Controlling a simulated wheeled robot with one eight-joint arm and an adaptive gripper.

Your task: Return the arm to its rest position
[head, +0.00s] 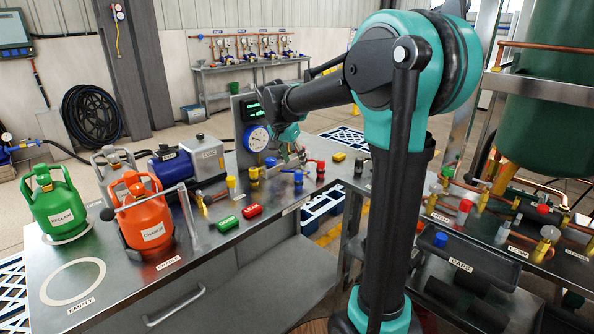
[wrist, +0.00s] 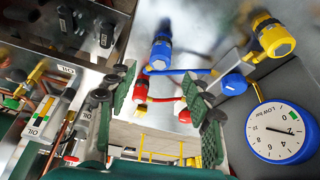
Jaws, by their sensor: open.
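My arm reaches from the right foreground over the metal bench (head: 120,270) in the head view. My gripper (head: 293,155) hangs above the bench's back part, near the valves and the blue low-pressure gauge (head: 256,138). In the wrist view my gripper (wrist: 160,98) shows its green-padded fingers spread apart, with nothing held between them. A blue-handled valve (wrist: 161,52) and a red-handled valve (wrist: 141,90) show beyond the fingers. The gauge (wrist: 280,131) is at the lower right of that view. The fingertips are small and partly hidden in the head view.
An orange cylinder (head: 148,220) and a green cylinder (head: 58,207) stand on the bench's left. A blue pump (head: 178,168) stands behind. A rack with a CAPS tray (head: 458,265) and copper pipes is at right.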

